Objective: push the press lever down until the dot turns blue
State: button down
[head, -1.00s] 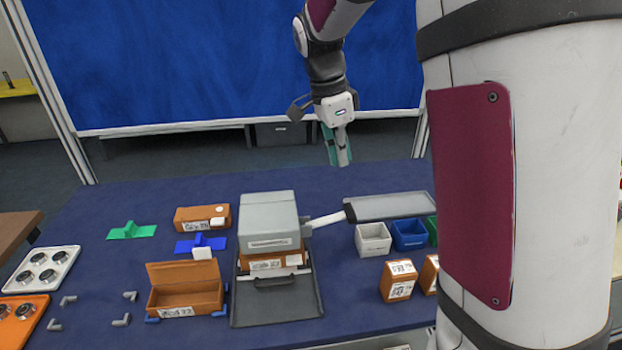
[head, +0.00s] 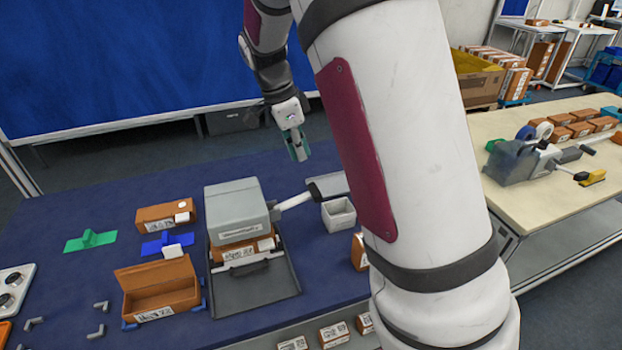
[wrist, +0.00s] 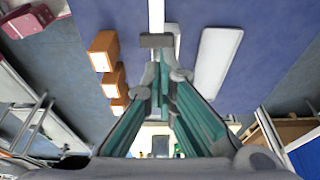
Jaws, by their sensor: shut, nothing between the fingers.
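The grey press (head: 236,207) stands on the blue table with an orange box (head: 242,252) under its head. Its lever (head: 293,201), a pale bar with a black grip, sticks out to the right, sloping slightly upward. My gripper (head: 299,152) is shut and empty, above and behind the lever in the head view, apart from it. Its teal fingers also show in the wrist view (wrist: 160,82). My arm hides part of the table right of the lever. I cannot make out the indicator dot or its colour.
An open orange box (head: 160,289) and a closed one (head: 167,217) lie left of the press, near green (head: 90,240) and blue fixtures. A white bin (head: 338,214) and grey tray (head: 330,185) sit to the right. A cream workbench (head: 560,190) stands farther right.

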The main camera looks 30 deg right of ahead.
aim_at(313, 187)
jog(key=p+x, duration=0.1)
jog(key=x, duration=0.8)
jog(key=shift+d+f+p, duration=0.1)
jog(key=shift+f+p, duration=0.1)
jog(key=shift+p, duration=0.15)
jog(key=shift+d+f, duration=0.1)
